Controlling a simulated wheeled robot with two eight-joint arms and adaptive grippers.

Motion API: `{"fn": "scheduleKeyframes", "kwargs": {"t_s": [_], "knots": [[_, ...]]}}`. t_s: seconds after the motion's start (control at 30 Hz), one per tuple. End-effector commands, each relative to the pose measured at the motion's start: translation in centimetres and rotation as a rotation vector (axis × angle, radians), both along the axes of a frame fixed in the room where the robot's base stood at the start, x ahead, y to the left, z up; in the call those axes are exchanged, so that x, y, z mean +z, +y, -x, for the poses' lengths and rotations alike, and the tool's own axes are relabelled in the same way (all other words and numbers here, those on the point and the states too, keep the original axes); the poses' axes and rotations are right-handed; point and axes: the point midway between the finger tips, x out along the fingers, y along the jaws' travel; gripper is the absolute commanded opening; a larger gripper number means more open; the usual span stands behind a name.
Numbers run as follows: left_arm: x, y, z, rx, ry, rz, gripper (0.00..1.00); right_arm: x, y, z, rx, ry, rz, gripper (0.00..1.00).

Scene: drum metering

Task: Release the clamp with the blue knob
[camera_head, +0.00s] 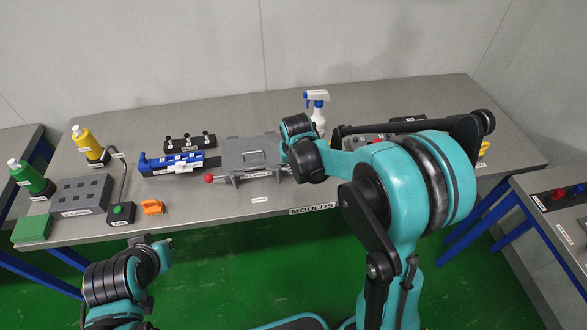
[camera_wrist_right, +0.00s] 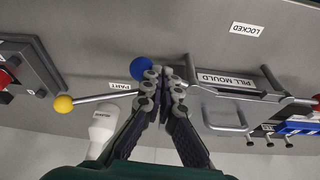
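The grey pill mould (camera_head: 252,157) lies on the bench, and its plate and handle (camera_wrist_right: 228,121) show in the right wrist view. A blue ball knob (camera_wrist_right: 141,68) is just beyond and left of my right fingertips, beside the mould. My right gripper (camera_wrist_right: 161,88) has its fingertips together. The fingers hide what lies between or behind them, so I cannot tell whether they touch the knob or its lever. In the head view my right arm hides this gripper and the knob.
A red ball knob (camera_head: 209,178) sits left of the mould. A yellow ball on a rod (camera_wrist_right: 64,104) and a white spray bottle (camera_wrist_right: 101,130) are near the right gripper; the bottle (camera_head: 318,112) stands at the back. A blue fixture (camera_head: 172,163) is left.

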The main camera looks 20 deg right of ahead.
Motion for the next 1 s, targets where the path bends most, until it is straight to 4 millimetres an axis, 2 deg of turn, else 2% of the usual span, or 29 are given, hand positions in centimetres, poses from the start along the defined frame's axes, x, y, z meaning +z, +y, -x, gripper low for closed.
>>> {"fn": "scheduleKeyframes", "kwargs": {"t_s": [1.0], "knots": [[-0.14, 0.0, 0.0, 0.0, 0.0, 0.0, 0.0, -0.01, -0.61, -0.65, 0.023, 0.0, 0.002, 0.0]]}}
